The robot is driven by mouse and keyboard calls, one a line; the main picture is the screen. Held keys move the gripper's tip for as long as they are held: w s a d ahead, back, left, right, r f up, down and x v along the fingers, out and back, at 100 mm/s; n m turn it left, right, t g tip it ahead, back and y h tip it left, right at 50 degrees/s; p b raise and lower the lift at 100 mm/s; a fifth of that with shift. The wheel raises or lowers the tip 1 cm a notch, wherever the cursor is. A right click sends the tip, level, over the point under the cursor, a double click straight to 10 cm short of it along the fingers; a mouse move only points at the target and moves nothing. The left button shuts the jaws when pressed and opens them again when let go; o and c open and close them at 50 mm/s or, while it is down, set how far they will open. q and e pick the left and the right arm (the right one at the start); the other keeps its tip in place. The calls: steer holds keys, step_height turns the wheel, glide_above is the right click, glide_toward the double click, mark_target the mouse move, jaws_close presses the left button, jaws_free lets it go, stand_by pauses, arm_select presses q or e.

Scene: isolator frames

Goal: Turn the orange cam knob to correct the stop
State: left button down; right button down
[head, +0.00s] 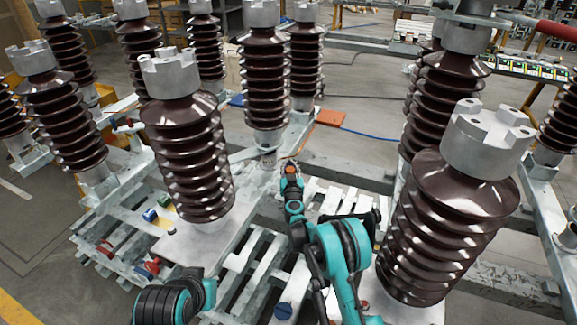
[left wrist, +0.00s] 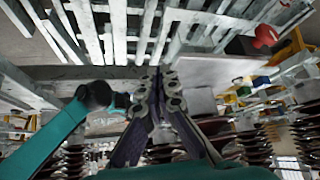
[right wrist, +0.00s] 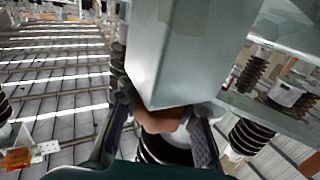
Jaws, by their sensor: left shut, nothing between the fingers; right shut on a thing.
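The orange cam knob (right wrist: 160,121) shows in the right wrist view as a rounded orange-brown piece below a grey steel beam. My right gripper (right wrist: 162,112) has one finger on each side of it and is shut on it. In the head view my right arm reaches to the steel frame at mid-picture, with the right gripper (head: 290,170) at its far end. The knob's stop and exact angle are hidden there. My left gripper (left wrist: 158,80) is shut and empty in the left wrist view, its fingertips together, away from the knob.
Tall brown ribbed insulators (head: 190,150) stand on both sides of my right arm, with another (head: 450,220) close on its right. Slatted pale pallets (head: 250,255) lie below. A grey beam (right wrist: 185,50) runs close above the right gripper.

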mark_target(290, 172)
steer(key=shift+s+d+f+m+g+h, duration=0.1)
steer(key=shift+d+m+g+h, duration=0.1)
steer(key=shift+m+h, duration=0.75)
steer(key=shift+d+r+m+g+h, duration=0.1)
steer(key=shift+d+m+h, duration=0.3)
steer(key=shift+h, duration=0.9)
steer(key=shift+s+d+f+m+g+h, duration=0.1)
steer(key=shift+m+h, duration=0.75)
steer(key=shift+h, duration=0.3)
steer(key=c, duration=1.1)
jaws_free()
steer(key=v, duration=0.7)
steer(key=shift+s+a, duration=0.1)
steer(key=shift+s, duration=0.1)
